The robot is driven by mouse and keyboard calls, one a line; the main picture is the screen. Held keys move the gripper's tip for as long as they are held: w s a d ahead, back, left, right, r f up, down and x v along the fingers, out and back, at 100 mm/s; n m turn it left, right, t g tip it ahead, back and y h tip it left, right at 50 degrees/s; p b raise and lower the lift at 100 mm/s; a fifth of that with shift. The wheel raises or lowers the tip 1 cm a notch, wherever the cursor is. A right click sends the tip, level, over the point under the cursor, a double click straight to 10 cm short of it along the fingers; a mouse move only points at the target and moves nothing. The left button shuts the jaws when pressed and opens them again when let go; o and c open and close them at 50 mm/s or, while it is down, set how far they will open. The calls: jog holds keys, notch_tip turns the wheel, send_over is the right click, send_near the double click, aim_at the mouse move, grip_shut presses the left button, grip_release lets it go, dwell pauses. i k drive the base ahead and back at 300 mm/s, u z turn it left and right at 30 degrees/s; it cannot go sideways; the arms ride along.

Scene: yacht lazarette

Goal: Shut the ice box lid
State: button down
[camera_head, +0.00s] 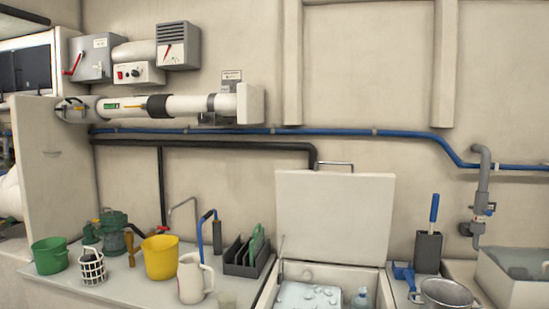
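The ice box lid (335,215) is a flat cream panel standing upright, open at the back of the ice box (345,275). A thin metal handle (334,165) shows at the lid's top edge. A slim metal stay (281,260) stands at the lid's lower left. Inside the box are pale ice (308,297) and a clear bluish bottle (362,299). The box's front is cut off by the picture's lower edge. My gripper is not in view.
Left on the counter are a yellow bucket (160,260), a white jug (190,282) and a dark caddy (246,262). Right of the box are a blue-handled tool in a dark holder (428,252) and a metal pot (444,293). A blue pipe (400,135) crosses the wall.

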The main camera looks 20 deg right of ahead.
aim_at(337, 217)
jog(key=u, duration=0.45)
jog(key=i, duration=0.85)
jog(key=z, duration=1.4)
